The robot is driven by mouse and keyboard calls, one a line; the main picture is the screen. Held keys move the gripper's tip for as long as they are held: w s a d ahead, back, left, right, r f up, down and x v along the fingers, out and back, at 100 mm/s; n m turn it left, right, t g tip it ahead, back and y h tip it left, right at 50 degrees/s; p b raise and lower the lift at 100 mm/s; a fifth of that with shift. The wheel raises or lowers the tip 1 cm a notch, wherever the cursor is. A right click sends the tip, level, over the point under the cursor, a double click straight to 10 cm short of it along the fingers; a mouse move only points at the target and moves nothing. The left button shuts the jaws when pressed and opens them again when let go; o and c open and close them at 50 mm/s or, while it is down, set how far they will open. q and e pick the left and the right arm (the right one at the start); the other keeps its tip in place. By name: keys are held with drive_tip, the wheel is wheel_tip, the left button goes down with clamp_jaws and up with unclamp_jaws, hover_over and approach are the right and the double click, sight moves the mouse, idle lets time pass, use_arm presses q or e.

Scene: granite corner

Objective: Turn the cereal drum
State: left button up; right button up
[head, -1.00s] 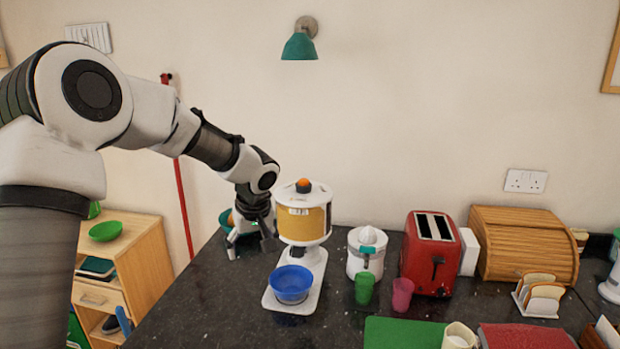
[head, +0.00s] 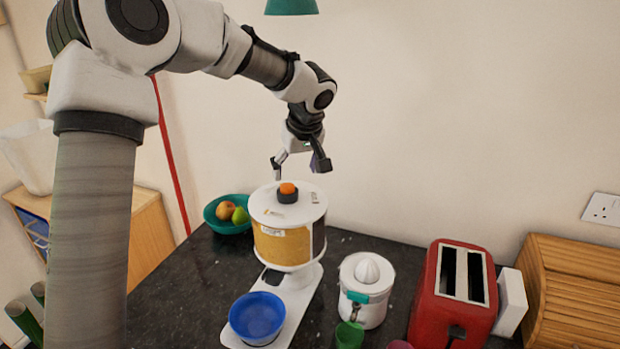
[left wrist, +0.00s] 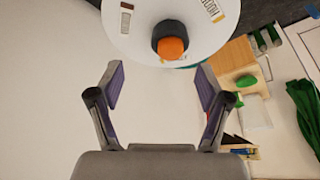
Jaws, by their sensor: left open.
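The cereal drum (head: 284,237) is a white and golden-yellow dispenser on a white stand, with an orange-topped dark knob (head: 288,191) on its white lid. The knob also shows at the top of the left wrist view (left wrist: 171,42). A blue bowl (head: 257,317) sits on the stand's base below the drum. My left gripper (head: 299,166) is open and empty above the drum, apart from the knob. In the left wrist view its two fingers (left wrist: 160,88) are spread, with the lid beyond them. My right gripper is not in view.
A teal bowl of fruit (head: 230,226) stands left of the drum. A white juicer (head: 367,286) and a red toaster (head: 445,305) stand to its right. A wooden bread bin (head: 585,290) is at the far right. The wall is close behind.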

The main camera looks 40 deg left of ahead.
sight(288, 187)
use_arm(q)
drive_tip(key=shift+s+f, duration=0.15)
drive_tip(key=shift+s, duration=0.05)
drive_tip(key=shift+s+a+f+p, duration=0.5)
drive_tip(key=shift+s+f+p, duration=0.3)
drive_tip(key=shift+f, duration=0.1)
drive_tip(key=x, duration=0.2)
drive_tip(key=w+p+x, duration=0.1)
drive_tip(key=x, duration=0.1)
drive_tip(key=shift+w+a+f, duration=0.1)
drive_tip(key=shift+f, duration=0.15)
drive_tip(key=shift+w+f, duration=0.2)
drive_tip(key=shift+s+r, duration=0.2)
drive_tip(key=shift+s, duration=0.1)
drive_tip(key=shift+c, duration=0.3)
drive_tip(key=shift+s+r, duration=0.1)
drive_tip(key=shift+s, duration=0.1)
drive_tip(key=c, duration=0.6)
clamp_jaws()
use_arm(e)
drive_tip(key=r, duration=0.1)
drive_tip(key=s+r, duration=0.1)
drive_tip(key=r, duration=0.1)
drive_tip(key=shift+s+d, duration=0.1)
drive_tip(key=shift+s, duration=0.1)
